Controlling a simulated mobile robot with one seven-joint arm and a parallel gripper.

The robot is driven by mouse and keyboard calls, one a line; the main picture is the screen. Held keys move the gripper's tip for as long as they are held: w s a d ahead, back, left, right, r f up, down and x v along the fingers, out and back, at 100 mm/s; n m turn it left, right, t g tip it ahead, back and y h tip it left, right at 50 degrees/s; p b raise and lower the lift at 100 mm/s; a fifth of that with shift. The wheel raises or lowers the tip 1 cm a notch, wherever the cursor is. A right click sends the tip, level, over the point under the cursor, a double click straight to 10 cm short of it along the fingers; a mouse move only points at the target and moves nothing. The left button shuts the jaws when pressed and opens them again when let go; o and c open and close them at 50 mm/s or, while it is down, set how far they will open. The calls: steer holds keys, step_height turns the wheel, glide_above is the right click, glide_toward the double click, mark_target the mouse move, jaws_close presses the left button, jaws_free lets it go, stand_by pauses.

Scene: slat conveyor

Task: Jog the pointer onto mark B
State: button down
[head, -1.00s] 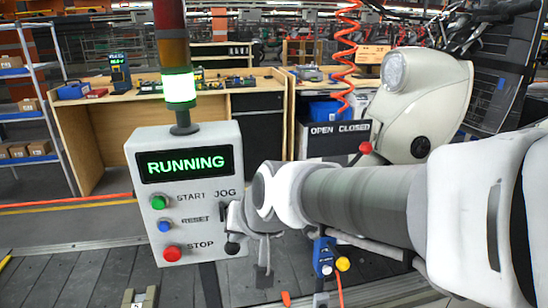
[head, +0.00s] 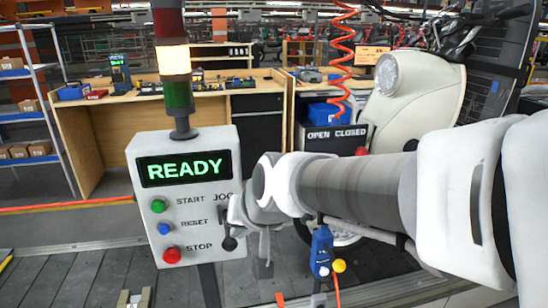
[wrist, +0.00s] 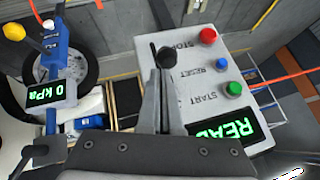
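A pale control box (head: 196,217) stands left of my arm, its display reading READY in green. It has green START (head: 158,205), blue RESET (head: 164,228) and red STOP (head: 171,255) buttons, and a JOG lever with a black knob (head: 229,243). My gripper (head: 235,214) is at the box's right side, by the lever. In the wrist view my gripper (wrist: 165,80) has its fingers together, with the black knob (wrist: 165,57) just beyond the tips; contact is unclear. The slat conveyor (head: 65,285) shows at the lower left. I cannot make out the pointer or mark B.
A signal tower (head: 174,60) on the box is lit pale amber in its middle segment. A blue gauge tool (head: 321,252) hangs right of my gripper; its display reads 0 kPa in the wrist view. A cream scooter (head: 420,100) and workbenches (head: 100,130) stand behind.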

steer(key=p+v, duration=0.1)
steer(key=v, duration=1)
steer(key=shift+w+d+r, duration=0.2)
steer(key=shift+r, duration=0.2)
steer(key=shift+f, duration=0.1)
